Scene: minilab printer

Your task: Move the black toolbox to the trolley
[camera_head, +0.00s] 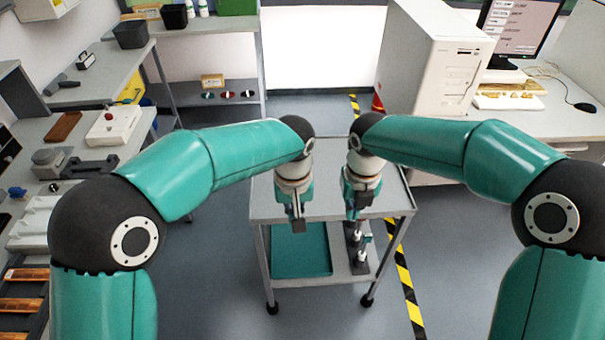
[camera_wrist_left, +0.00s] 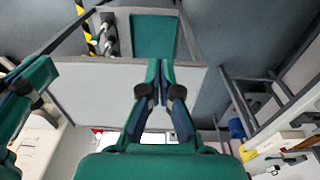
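The grey trolley (camera_head: 330,205) stands in the middle of the floor in the head view, and its bare top also shows in the left wrist view (camera_wrist_left: 95,95). My left gripper (camera_head: 298,226) is over the trolley's top, with its fingers (camera_wrist_left: 160,68) together and nothing between them. My right gripper (camera_head: 353,214) is also over the trolley; I see nothing held in it, but its finger opening is unclear. A black open-topped box (camera_head: 130,34) stands on the left bench, and a smaller black box (camera_head: 174,16) is behind it. I cannot tell whether either is the toolbox.
The trolley's lower shelf carries a teal panel (camera_head: 300,250) and small bottle-like items (camera_head: 361,243). A cluttered workbench (camera_head: 75,125) runs along the left. A desk with a computer tower (camera_head: 435,60) stands at the right. Floor around the trolley is clear, with striped tape (camera_head: 408,285).

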